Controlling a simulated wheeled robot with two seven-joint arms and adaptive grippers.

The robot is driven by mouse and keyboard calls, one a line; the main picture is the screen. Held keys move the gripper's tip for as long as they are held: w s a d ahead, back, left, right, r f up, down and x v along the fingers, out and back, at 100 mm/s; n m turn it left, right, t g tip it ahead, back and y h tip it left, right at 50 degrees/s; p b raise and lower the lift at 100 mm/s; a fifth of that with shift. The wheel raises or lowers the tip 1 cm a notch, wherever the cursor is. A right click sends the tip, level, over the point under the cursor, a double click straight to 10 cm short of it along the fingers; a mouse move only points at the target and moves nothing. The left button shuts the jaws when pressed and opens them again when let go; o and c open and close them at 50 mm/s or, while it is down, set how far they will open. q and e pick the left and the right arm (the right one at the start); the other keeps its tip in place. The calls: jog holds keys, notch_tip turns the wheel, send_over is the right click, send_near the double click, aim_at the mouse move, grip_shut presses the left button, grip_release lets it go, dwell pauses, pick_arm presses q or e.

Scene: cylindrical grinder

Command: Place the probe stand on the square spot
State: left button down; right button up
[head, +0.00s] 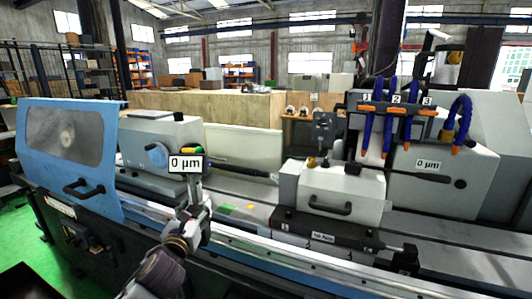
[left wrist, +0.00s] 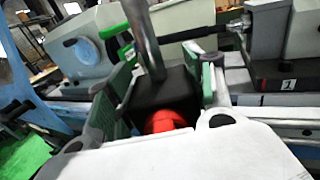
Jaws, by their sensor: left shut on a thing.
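My left gripper (head: 195,190) is shut on the probe stand, above the front edge of the grinder's table. In the left wrist view, the gripper (left wrist: 165,90) has a finger on each side of the stand's black block base (left wrist: 165,98). A metal rod (left wrist: 143,38) rises from the block, and a red knob shows at its near side. A "0 µm" label (head: 187,164) shows just above the gripper in the head view. A green square patch (head: 226,207) lies on the table, right of the gripper. My right gripper is not in view.
A blue guard door (head: 66,150) stands at the left. A grey headstock (head: 160,145) is behind the gripper. A tailstock (head: 335,195) with a black handle is to the right. A dark bar (head: 255,172) spans between them above the patch. A yellow patch (head: 250,207) lies close by.

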pick_arm(q)
jog(key=s+f, duration=0.4)
jog(key=f, duration=0.5)
jog(key=s+f, duration=0.4)
jog(key=f, duration=0.6)
jog(key=shift+s+a+f+y, duration=0.25)
jog(key=shift+a+f+y, duration=0.05)
jog(key=shift+a, duration=0.05)
jog(key=shift+r, duration=0.1)
